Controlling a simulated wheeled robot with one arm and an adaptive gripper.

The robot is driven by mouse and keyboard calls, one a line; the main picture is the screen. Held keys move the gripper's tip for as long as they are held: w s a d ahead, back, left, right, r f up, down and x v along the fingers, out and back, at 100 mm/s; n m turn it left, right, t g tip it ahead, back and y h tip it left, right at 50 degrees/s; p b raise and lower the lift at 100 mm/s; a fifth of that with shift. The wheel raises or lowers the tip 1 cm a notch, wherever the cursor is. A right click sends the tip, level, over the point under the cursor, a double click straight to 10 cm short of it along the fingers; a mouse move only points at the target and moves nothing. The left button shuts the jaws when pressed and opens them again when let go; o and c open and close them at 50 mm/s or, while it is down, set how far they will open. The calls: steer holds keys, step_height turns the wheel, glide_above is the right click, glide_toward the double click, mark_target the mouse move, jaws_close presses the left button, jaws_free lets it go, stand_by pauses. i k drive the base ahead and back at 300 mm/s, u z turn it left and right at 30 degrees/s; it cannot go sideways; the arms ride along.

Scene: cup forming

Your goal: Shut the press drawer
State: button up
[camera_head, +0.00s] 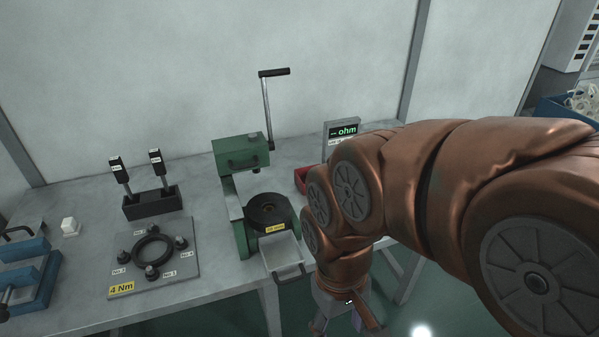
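The green press (240,163) stands on the grey workbench, with a lever arm and black grip rising above it. Its pale drawer (283,252) is pulled out at the front, below the round black press bed (268,210). The drawer looks empty, and its dark handle (291,274) reaches past the table's front edge. My gripper (345,322) points down in front of the table, right of and below the drawer handle, apart from it. Its fingers are spread, and I see nothing held between them. The fingertips are partly cut off by the bottom edge.
A grey plate (190,262) with a black ring and several knobs lies left of the press. Behind it is a black holder (152,203) with two upright tools. An ohm meter (342,131) and a red bin (300,180) stand right of the press, partly behind my arm.

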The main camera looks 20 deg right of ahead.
mark_target(282, 253)
steer(key=z, duration=1.65)
steer(key=k, duration=1.05)
steer(key=u, duration=1.6)
